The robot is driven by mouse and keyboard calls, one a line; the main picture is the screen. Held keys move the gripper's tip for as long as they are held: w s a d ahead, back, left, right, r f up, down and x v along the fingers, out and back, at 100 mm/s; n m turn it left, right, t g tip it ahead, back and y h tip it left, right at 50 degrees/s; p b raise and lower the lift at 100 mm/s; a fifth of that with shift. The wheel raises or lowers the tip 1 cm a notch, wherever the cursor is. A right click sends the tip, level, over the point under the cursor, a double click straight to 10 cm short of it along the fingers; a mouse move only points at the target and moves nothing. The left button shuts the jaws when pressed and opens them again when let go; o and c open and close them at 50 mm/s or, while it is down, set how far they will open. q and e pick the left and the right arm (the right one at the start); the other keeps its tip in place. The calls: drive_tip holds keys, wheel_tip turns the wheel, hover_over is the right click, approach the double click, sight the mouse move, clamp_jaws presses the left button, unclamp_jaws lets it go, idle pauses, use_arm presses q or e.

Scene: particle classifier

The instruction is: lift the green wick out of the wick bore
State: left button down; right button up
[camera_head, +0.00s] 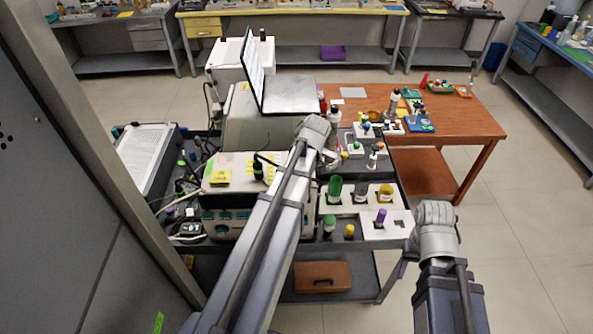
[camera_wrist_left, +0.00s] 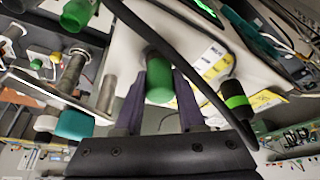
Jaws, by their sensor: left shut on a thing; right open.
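In the left wrist view, my left gripper (camera_wrist_left: 158,100) is shut on the green wick (camera_wrist_left: 158,72), a green cylinder with one finger on each side. The wick's far end meets or overlaps the white instrument housing (camera_wrist_left: 208,45); I cannot tell how deep it sits, and the bore is hidden. In the head view, my left arm runs up over the instrument (camera_head: 235,165), and its wrist hides the fingers and the wick. My right gripper (camera_head: 407,257) is open, low beside the right end of the cart and away from the instrument; its fingers are only partly visible.
A black plug with a green ring (camera_head: 258,168) and its cable stand close to the left gripper. A white tray (camera_head: 362,219) of capped bottles lies right of my left arm. A laptop (camera_head: 290,95) is behind. Open floor lies at the right.

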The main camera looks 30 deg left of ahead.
use_arm(q)
wheel_tip(320, 180, up, 10)
drive_tip(key=p, duration=1)
